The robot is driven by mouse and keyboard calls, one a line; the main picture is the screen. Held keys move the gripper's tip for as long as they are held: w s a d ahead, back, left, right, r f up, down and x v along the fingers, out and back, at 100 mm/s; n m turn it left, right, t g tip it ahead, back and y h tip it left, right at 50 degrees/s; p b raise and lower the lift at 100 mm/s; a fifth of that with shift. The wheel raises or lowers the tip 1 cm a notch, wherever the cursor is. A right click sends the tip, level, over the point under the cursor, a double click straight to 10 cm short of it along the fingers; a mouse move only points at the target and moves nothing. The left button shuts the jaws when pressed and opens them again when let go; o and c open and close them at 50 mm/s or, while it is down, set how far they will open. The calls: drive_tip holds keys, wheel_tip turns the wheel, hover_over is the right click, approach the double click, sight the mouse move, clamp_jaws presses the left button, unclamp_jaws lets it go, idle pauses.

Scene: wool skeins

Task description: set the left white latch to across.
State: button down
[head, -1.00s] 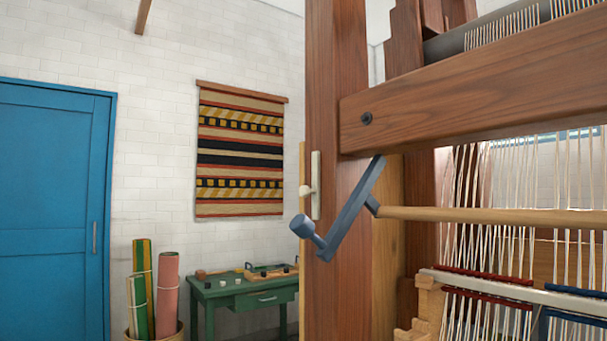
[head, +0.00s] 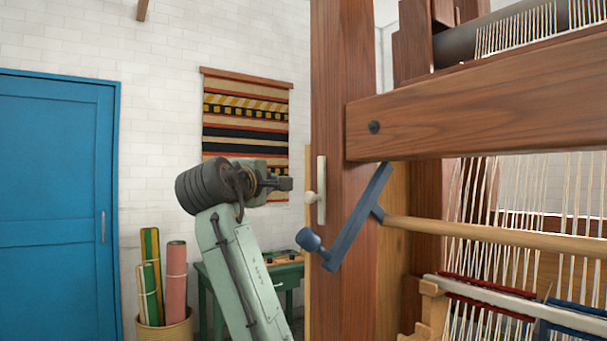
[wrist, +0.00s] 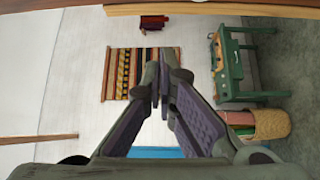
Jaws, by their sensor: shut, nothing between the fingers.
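The white latch (head: 321,190) is an upright bar on the left wooden post of the loom, with a round white knob (head: 310,197) on its left side. It stands upright along the post, not across. My gripper (head: 287,184) is just left of the latch at about knob height, pointing right, with a small gap in the picture; I cannot tell the depth between them. In the wrist view my gripper (wrist: 165,72) has its fingers together and holds nothing. I cannot make out the latch in the wrist view.
A blue-grey crank handle (head: 345,225) juts from the loom just right of and below the latch. A wooden beam (head: 460,118) runs right above it. A green table (head: 290,272) and a basket of rolls (head: 165,325) stand behind. A striped hanging (head: 246,115) is on the wall.

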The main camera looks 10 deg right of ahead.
drive_tip(key=shift+s+d+r+g+h, duration=0.15)
drive_tip(key=shift+d+g+h, duration=0.25)
drive_tip(key=shift+d, duration=0.75)
drive_tip(key=shift+w+d+p, duration=1.3)
drive_tip(key=shift+d+p, duration=0.1)
drive_tip(key=shift+d, duration=0.15)
drive_tip(key=shift+w+d+p, duration=1.25)
drive_tip(key=shift+d+p, duration=0.15)
drive_tip(key=shift+d, duration=0.15)
